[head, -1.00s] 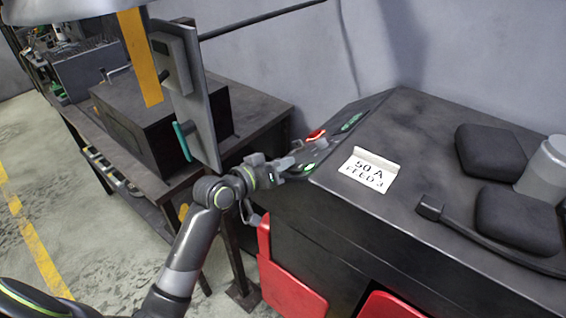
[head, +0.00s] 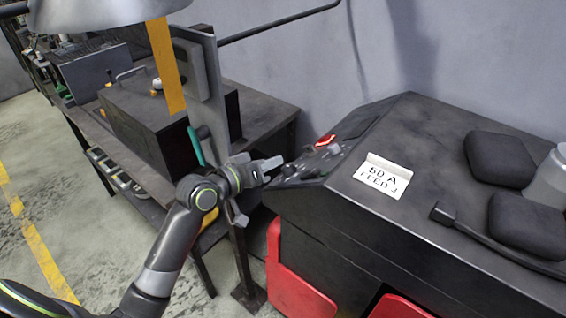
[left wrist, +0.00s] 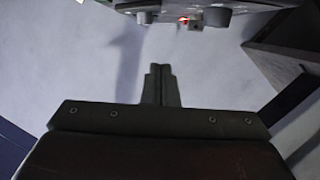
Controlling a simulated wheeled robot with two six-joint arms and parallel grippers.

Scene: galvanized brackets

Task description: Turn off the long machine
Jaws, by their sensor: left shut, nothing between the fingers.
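The long machine (head: 300,222) is a dark grey cabinet with a sloped control panel (head: 312,166) at its left end. The panel has a red part (head: 326,140) near its back edge and small grey controls; no green shows on it. In the left wrist view, the panel (left wrist: 222,6) is along the top edge, with a small glowing red light (left wrist: 183,20). My left gripper (head: 278,162) is shut and empty, just left of the panel's edge and seemingly apart from it. Its closed fingers (left wrist: 162,84) point up in the wrist view. My right gripper is out of view.
A workbench (head: 262,108) with a black box (head: 160,125) and an upright plate (head: 222,85) stands close behind my left arm.

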